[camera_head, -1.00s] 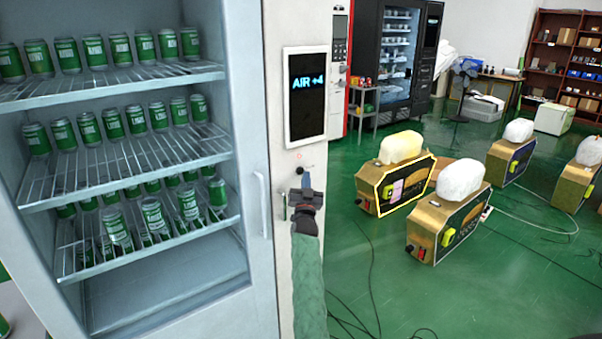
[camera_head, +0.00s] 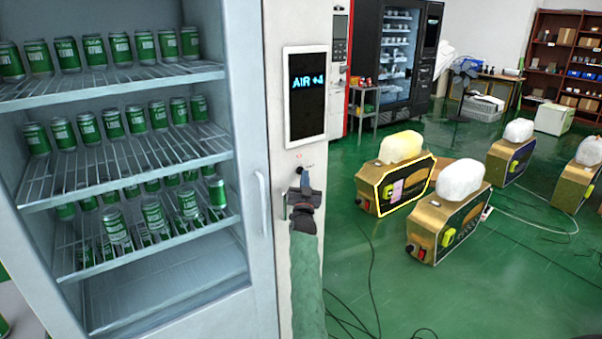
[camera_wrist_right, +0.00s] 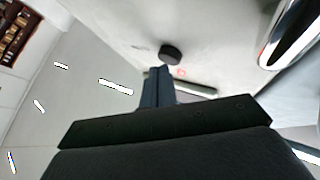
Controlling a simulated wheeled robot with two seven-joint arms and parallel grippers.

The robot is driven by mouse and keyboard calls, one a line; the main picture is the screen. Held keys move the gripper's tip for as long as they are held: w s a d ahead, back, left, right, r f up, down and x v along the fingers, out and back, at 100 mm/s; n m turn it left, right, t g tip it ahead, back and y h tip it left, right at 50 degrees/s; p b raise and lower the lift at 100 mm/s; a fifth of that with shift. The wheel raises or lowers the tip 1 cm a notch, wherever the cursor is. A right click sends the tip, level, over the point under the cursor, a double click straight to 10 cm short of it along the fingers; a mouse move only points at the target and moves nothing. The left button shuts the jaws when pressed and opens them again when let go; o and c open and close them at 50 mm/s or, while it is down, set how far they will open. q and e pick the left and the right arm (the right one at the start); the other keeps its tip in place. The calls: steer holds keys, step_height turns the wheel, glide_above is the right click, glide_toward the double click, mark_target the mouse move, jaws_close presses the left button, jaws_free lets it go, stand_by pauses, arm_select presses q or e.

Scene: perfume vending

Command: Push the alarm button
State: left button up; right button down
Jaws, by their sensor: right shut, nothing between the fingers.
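The alarm button looks like a small dark round knob (camera_head: 299,170) on the pale side panel of the drinks cabinet, below its screen. In the right wrist view it is a short black cylinder (camera_wrist_right: 171,53) standing out from the pale surface. My right gripper (camera_head: 304,178) is shut and empty, its fingertips just below the button in the head view. In the right wrist view the shut fingers (camera_wrist_right: 157,74) point at the button, with their tips very close to its lower edge. I cannot tell whether they touch. My left gripper is not in view.
The cabinet's screen (camera_head: 306,96) is above the button, and the door handle (camera_head: 262,205) is to its left. Shelves of green cans fill the cabinet. Several gold machines (camera_head: 448,225) stand on the green floor at right, with cables around them.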

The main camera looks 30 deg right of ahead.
steer(key=shift+w, duration=0.4)
stand_by(0.7)
steer(key=shift+s, duration=0.85)
steer(key=s, duration=0.1)
steer(key=s+p, duration=0.1)
steer(key=s, duration=0.1)
steer(key=s+p, duration=0.1)
steer(key=s, duration=0.1)
steer(key=shift+d, duration=0.25)
stand_by(0.4)
stand_by(0.6)
